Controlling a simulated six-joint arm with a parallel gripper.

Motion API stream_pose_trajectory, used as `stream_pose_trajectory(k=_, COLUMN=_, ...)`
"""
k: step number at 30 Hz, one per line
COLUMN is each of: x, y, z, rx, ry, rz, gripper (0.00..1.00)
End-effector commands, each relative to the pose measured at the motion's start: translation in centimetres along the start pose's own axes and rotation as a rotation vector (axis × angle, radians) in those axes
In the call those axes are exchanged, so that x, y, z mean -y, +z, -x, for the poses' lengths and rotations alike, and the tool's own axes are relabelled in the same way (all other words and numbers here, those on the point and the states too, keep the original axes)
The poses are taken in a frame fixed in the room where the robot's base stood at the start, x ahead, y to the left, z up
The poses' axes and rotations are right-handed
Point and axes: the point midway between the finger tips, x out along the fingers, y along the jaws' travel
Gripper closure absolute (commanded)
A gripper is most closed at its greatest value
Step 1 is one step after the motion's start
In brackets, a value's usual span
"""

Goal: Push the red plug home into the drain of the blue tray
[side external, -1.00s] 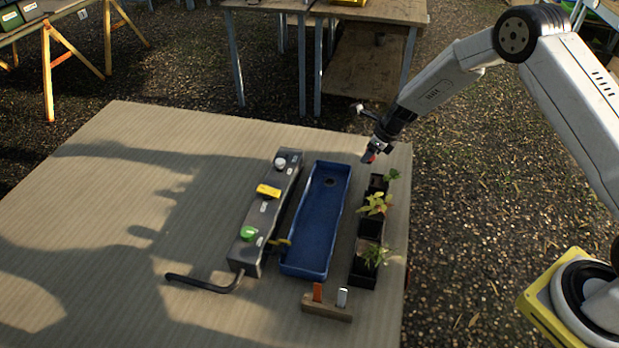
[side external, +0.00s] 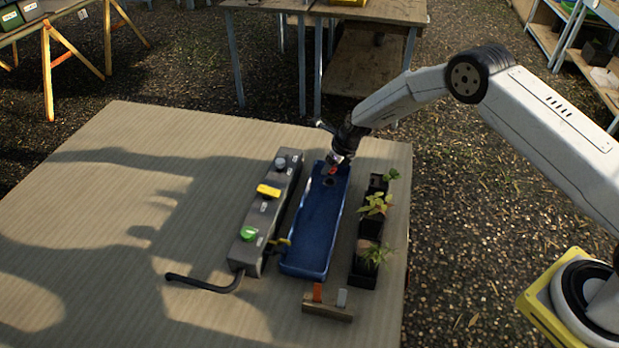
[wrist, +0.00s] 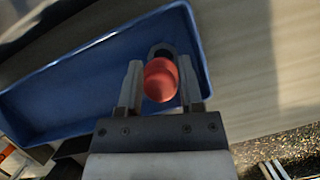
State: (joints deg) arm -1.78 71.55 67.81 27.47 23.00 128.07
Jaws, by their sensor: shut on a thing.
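The blue tray (side external: 309,245) lies lengthwise on the table, and it also fills the left of the wrist view (wrist: 75,93). Its drain, a dark round hole (side external: 328,182), is at the tray's far end. In the wrist view the drain (wrist: 161,50) shows just past the plug, partly hidden by it. My gripper (wrist: 158,85) is shut on the red plug (wrist: 160,80), one finger on each side. In the side view my gripper (side external: 334,165) is over the far end of the tray, close to the drain. I cannot tell the plug's exact height above the hole.
A grey box (side external: 267,215) with a green knob, a yellow part and a cable stands left of the tray. Black pots with plants (side external: 365,245) stand close on its right. A wooden block (side external: 327,309) with two upright tags is in front. The table's left side is clear.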

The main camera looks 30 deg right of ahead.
Motion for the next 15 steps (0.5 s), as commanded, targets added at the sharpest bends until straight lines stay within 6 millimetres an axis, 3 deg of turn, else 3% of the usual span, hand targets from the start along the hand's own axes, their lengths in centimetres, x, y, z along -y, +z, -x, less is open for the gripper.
stream_pose_trajectory(k=15, x=0.0, y=-0.5, z=-1.2, rx=0.001, ry=0.001, rz=0.001, gripper=1.00)
